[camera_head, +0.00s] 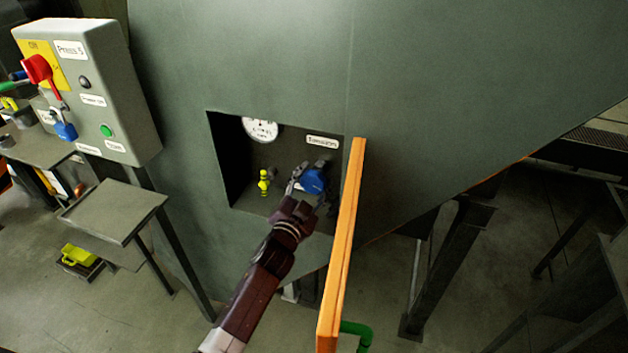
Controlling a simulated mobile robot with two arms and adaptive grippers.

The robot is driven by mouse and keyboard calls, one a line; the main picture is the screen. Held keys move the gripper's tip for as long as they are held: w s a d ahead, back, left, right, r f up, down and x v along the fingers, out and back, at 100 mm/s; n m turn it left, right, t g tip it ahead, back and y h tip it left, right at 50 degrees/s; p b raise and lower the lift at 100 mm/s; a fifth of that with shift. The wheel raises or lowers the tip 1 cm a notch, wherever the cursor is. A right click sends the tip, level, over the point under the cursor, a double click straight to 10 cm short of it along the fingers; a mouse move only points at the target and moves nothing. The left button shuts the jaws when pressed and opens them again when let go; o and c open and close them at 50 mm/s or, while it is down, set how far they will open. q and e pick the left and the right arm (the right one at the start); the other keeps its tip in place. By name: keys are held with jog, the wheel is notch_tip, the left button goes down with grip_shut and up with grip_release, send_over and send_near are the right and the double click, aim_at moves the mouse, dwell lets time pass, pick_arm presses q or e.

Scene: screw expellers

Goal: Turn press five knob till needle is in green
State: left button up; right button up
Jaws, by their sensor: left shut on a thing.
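The blue knob (313,181) sits inside a square recess in the large grey-green press housing (430,90). My left gripper (308,180) reaches into the recess from below and is shut on the knob. The round white gauge (261,129) is at the top of the recess, its upper part cut off by the recess edge. Its needle and any green zone are too small to make out. A white label (322,141) is above the knob. My right gripper is not in view.
An orange door panel (343,245) stands open just right of the recess, close to my left arm. A yellow-green fitting (264,182) is left of the knob. The Press 5 control box (100,85), with a red handle and blue padlock, is at the upper left above a small metal shelf (114,210).

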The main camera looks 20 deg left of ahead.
pick_arm(q)
jog(key=shift+m, duration=0.5)
jog(key=o, duration=1.2)
jog(key=shift+s, duration=0.15)
jog(key=s, duration=1.1)
jog(key=shift+s+a, duration=0.2)
jog(key=shift+s, duration=0.2)
